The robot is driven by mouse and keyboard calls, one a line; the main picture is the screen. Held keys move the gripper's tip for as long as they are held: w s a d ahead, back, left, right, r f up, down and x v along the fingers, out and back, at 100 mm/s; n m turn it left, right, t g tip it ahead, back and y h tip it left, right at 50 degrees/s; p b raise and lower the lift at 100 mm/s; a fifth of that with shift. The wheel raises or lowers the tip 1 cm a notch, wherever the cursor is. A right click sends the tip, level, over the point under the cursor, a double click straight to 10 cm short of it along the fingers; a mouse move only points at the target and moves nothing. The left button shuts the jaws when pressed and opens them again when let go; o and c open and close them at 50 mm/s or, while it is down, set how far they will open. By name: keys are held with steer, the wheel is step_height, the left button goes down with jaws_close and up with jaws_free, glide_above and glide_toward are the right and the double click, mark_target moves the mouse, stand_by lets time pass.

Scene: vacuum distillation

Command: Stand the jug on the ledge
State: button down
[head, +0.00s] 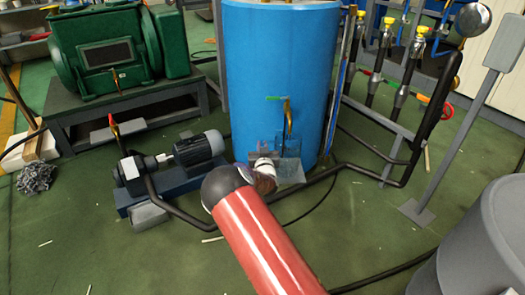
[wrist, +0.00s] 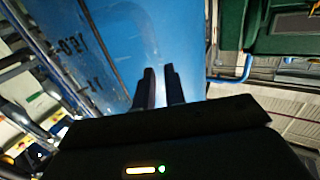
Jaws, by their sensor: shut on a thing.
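My gripper (wrist: 159,75) shows in the wrist view as two dark fingers, close together, pointing at a blue surface. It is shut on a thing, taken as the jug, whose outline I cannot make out. In the head view my red arm reaches toward the foot of the blue tank (head: 275,70), and its end hides the fingers. A pale grey block (head: 293,174) with a bluish, see-through-looking patch above it is at the tank's foot. I cannot tell whether this block is the ledge.
A pump with a grey motor (head: 200,147) stands left of my arm's end. A green machine (head: 110,50) is on a frame at the back left. Black pipes (head: 330,174) run low to the right. A grey drum (head: 480,245) is at the front right.

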steer(key=shift+f+b, duration=0.45)
steer(key=shift+b, duration=0.1)
stand_by(0.5)
steer(key=c, duration=1.4)
jaws_free()
steer(key=shift+s, duration=0.15)
steer(key=s, duration=0.7)
steer(key=s+d+r+m+g+p, duration=0.2)
steer(key=s+d+r+g+p, duration=0.2)
steer(key=s+r, duration=0.6)
steer(key=s+d+r+m+g+p, duration=0.1)
steer(key=s+d+r+g+p, duration=0.4)
steer(key=r, duration=0.8)
steer(key=s+r+n+g+p, duration=0.1)
steer(key=s+r, duration=0.2)
steer(key=s, duration=0.7)
steer(key=s+r+n+g+p, duration=0.1)
steer(key=s+r, duration=0.3)
steer(key=s, duration=0.6)
steer(key=s+r+n+g+p, duration=0.1)
steer(key=s+r, duration=0.2)
steer(key=s, duration=0.7)
steer(key=shift+s+r, duration=0.25)
steer(key=shift+r, duration=0.05)
